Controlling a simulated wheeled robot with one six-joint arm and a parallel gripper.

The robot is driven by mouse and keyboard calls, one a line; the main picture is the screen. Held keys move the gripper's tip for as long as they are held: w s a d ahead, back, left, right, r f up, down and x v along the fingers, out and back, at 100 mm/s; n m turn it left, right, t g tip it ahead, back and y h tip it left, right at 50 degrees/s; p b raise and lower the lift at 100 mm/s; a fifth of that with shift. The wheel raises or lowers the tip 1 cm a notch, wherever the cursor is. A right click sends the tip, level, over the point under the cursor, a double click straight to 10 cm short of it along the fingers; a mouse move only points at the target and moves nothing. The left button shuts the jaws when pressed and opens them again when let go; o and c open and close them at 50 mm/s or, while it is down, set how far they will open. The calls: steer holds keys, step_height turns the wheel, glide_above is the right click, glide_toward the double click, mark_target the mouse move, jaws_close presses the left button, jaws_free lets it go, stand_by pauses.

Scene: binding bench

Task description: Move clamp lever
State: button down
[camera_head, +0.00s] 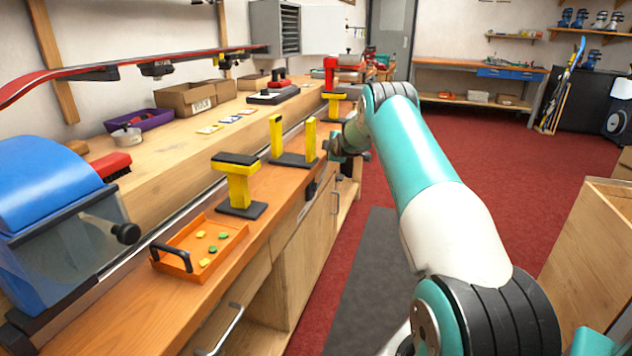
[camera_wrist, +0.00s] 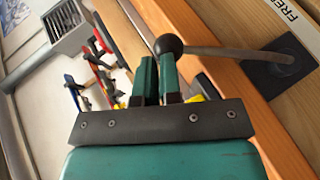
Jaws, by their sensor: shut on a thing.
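The clamp lever is a thin metal rod (camera_wrist: 228,53) with a round black knob (camera_wrist: 168,44) at its end. In the wrist view it runs right from the knob to a dark square mount (camera_wrist: 281,62) on the bench's wooden front. My gripper (camera_wrist: 159,62) has its two green fingers shut at the knob, holding the lever at that end. In the head view my gripper (camera_head: 343,143) is beside the bench's front edge, past the yellow supports; the lever itself cannot be made out there behind my arm.
Yellow supports (camera_head: 239,185) with black pads stand along the bench (camera_head: 275,190). An orange tray (camera_head: 215,235) with small pieces lies nearer, beside a blue-lidded machine (camera_head: 45,190). Cabinet handles (camera_head: 228,328) stick out from the front. Red floor (camera_head: 480,150) is open on the right.

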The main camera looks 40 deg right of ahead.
steer(key=shift+s+d, duration=0.25)
steer(key=shift+d, duration=0.2)
steer(key=shift+a+r, duration=0.1)
steer(key=shift+r, duration=0.05)
steer(key=w+r+v, duration=0.1)
steer(key=r+v, duration=0.1)
steer(key=v, duration=1.1)
steer(key=shift+s+r+p, duration=0.3)
steer(key=shift+p, duration=0.05)
